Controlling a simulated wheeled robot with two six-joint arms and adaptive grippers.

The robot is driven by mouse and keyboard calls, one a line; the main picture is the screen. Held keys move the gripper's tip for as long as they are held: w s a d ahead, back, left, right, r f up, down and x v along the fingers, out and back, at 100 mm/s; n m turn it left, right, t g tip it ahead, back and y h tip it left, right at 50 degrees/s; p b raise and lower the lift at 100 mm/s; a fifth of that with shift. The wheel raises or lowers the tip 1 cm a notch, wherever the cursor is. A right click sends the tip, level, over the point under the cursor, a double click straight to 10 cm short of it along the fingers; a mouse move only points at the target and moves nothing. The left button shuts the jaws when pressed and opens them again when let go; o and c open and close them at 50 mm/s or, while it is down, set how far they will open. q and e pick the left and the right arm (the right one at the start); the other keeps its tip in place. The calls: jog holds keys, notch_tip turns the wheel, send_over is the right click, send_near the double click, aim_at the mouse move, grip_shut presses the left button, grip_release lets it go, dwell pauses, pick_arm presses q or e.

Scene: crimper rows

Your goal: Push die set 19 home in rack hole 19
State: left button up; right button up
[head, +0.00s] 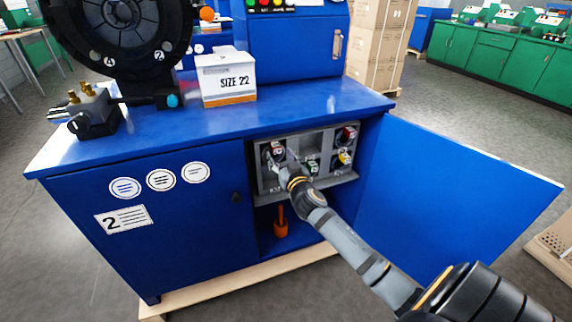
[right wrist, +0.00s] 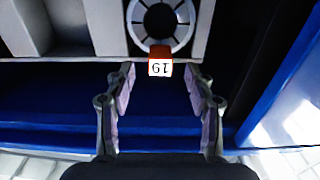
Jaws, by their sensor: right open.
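Die set 19 (right wrist: 160,67) shows in the right wrist view as a grey, slotted round face with a red tag reading 19 upside down. It sits in the grey rack (head: 323,142) inside the open blue cabinet. In the head view, a red-tagged die set (head: 277,149) at the rack's upper left is right by my gripper and looks like the same one. My right gripper (head: 283,162) is open. In the right wrist view its fingers (right wrist: 160,82) stand apart, either side of the tag and short of the die face. How deep the set sits is unclear. My left gripper is out of view.
Other die sets with red (head: 348,134), green (head: 312,167) and yellow (head: 345,157) tags sit close by in the rack. The open cabinet door (head: 440,195) stands right of my right arm. An orange-handled tool (head: 280,226) is below the rack.

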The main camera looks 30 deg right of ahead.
jog(key=v, duration=0.8)
jog(key=shift+r, duration=0.15)
